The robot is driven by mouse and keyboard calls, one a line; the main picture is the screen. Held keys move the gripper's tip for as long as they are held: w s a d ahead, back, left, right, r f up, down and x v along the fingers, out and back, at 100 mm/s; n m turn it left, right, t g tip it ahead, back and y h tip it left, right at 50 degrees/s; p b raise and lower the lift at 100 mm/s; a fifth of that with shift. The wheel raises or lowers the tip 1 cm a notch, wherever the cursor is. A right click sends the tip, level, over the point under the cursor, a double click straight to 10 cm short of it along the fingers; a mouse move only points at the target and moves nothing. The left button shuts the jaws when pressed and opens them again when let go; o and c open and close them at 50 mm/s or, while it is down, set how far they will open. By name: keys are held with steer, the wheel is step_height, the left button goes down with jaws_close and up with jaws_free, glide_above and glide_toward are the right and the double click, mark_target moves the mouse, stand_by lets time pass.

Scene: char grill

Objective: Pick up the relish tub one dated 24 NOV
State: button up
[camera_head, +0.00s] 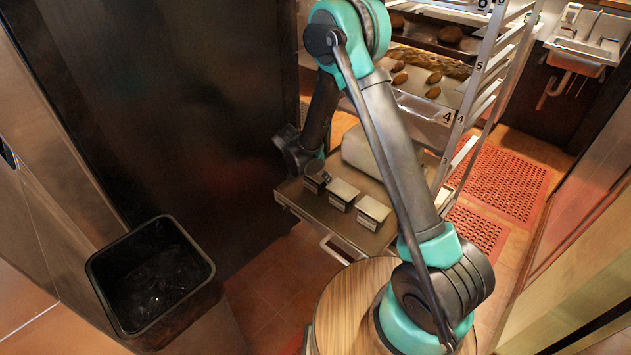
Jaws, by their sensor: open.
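Several small dark tubs with pale tops stand in a row on a metal surface: a left tub (313,184), a middle tub (343,195) and a right tub (372,213). Any dates on them are too small to read, so I cannot tell which is the relish tub dated 24 NOV. My gripper (319,177) is open, pointing down at the left tub and partly covering it. I cannot tell whether its fingers touch that tub. The middle and right tubs stand clear of my gripper.
A pale block-like container (362,152) is behind the tubs, partly hidden by my arm. A tall tray rack (478,85) with baked goods stands behind. A black bin (101,262) is at the lower left. A dark panel (190,100) rises left of the gripper.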

steer(key=c, duration=1.2)
steer(key=shift+r, duration=0.1)
steer(key=shift+c, duration=0.3)
